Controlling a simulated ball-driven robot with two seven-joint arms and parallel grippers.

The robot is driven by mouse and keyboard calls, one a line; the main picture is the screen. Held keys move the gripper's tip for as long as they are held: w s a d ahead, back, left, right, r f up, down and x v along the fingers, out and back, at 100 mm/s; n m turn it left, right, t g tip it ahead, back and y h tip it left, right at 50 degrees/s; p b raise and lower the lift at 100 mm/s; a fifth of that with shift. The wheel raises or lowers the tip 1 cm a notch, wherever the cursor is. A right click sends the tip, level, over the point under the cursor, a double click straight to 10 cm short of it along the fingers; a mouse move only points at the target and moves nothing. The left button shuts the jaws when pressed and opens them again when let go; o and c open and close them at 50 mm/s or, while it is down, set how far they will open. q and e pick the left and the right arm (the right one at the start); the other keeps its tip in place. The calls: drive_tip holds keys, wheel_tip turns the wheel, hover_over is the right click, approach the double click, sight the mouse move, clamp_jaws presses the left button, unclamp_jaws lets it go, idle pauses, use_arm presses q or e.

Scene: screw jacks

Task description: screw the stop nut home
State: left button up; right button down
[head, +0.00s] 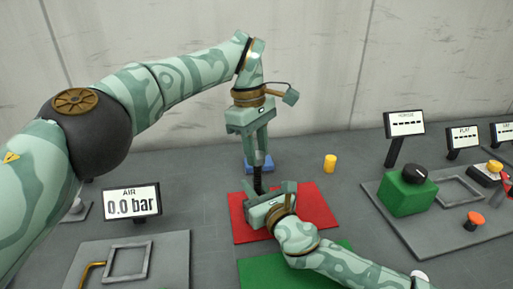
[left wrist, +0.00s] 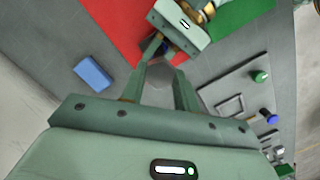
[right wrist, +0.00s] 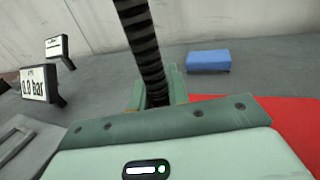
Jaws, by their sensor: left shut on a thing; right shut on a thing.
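A dark threaded screw (head: 257,181) stands upright over the red mat (head: 310,203). In the right wrist view the screw (right wrist: 142,45) rises from between my right gripper's fingers and leaves the top of the picture. My right gripper (head: 268,205) is low and shut on the screw; it hides the foot. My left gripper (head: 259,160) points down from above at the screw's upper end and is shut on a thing. In the left wrist view a grey six-sided piece (left wrist: 168,80), seemingly the stop nut, shows between its fingers. Its thread engagement cannot be seen.
A blue block (head: 264,168) lies behind the red mat, and a yellow cylinder (head: 330,163) stands to its right. A green mat (head: 290,272) lies in front. A green box with a black knob (head: 407,192) is at right. An AIR display (head: 131,203) reads 0.0 bar.

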use_arm(q)
drive_tip(key=m, duration=0.4)
use_arm(e)
drive_tip(key=shift+d+f, duration=0.1)
use_arm(q)
drive_tip(key=o, duration=1.5)
